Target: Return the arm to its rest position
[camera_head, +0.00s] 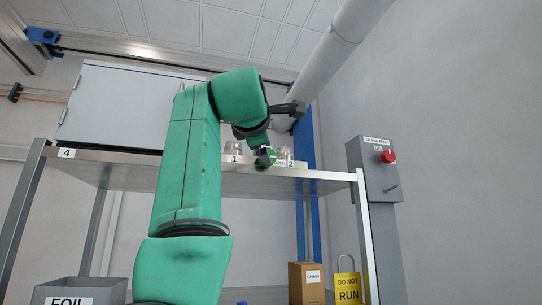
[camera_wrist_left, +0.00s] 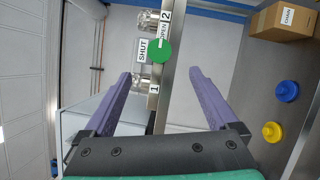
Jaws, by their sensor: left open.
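My left arm, in green covers, rises through the middle of the head view and bends over to the right. My left gripper (camera_head: 282,131) is at the front edge of the metal shelf (camera_head: 325,174). In the left wrist view its two purple fingers (camera_wrist_left: 160,74) are spread wide, with nothing held between them. Beyond the fingertips is a green disc (camera_wrist_left: 159,51) at the shelf edge, near the labels SHUT (camera_wrist_left: 143,51) and OPEN; in the head view the lower finger partly covers the disc (camera_head: 258,155). My right gripper is out of view.
A grey cabinet (camera_head: 115,105) stands on the shelf at left. Clear fittings (camera_wrist_left: 147,22) stand near labels 1 and 2.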

